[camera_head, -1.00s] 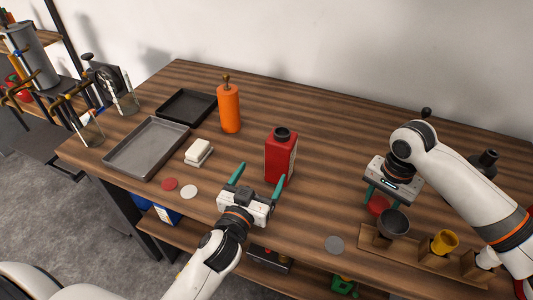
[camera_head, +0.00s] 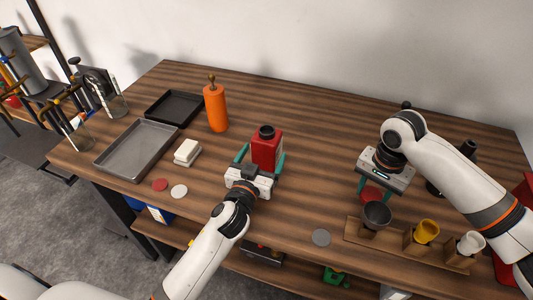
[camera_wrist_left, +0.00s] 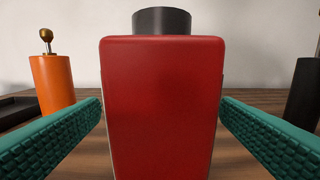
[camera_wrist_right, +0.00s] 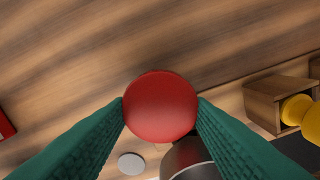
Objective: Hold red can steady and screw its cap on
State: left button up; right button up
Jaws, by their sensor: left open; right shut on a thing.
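The red can (camera_head: 266,148) stands upright on the wooden table, with a dark neck on top. It fills the middle of the left wrist view (camera_wrist_left: 162,105). My left gripper (camera_head: 262,160) is open, with its green fingers on either side of the can; gaps show between the fingers and the can. My right gripper (camera_head: 370,188) is shut on a round red cap (camera_wrist_right: 160,106). It holds the cap above the table at the right, apart from the can and close to a dark grey cup (camera_head: 376,215).
A wooden rack (camera_head: 400,246) holds the dark cup, a yellow cup (camera_head: 427,231) and a white cup (camera_head: 471,243). Flat discs lie near the front edge. An orange bottle (camera_head: 216,107), white blocks (camera_head: 187,152) and two trays (camera_head: 138,150) stand left. The table between the can and right gripper is clear.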

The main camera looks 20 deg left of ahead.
pick_arm(q)
jog(key=shift+w+r, duration=0.15)
jog(key=shift+w, duration=0.25)
pick_arm(e)
jog(key=shift+r, duration=0.25)
jog(key=shift+r+p, duration=0.5)
jog(key=shift+p, duration=0.25)
pick_arm(q)
jog(key=w, duration=0.4)
jog(key=shift+w+d, duration=0.15)
jog(key=shift+w, duration=0.1)
jog(key=c, duration=1.5)
jog(key=shift+o, duration=0.2)
notch_tip(320, 180, up, 10)
jog(key=shift+f+p, duration=0.1)
jog(key=shift+p, duration=0.45)
pick_arm(e)
jog(key=shift+r, duration=0.55)
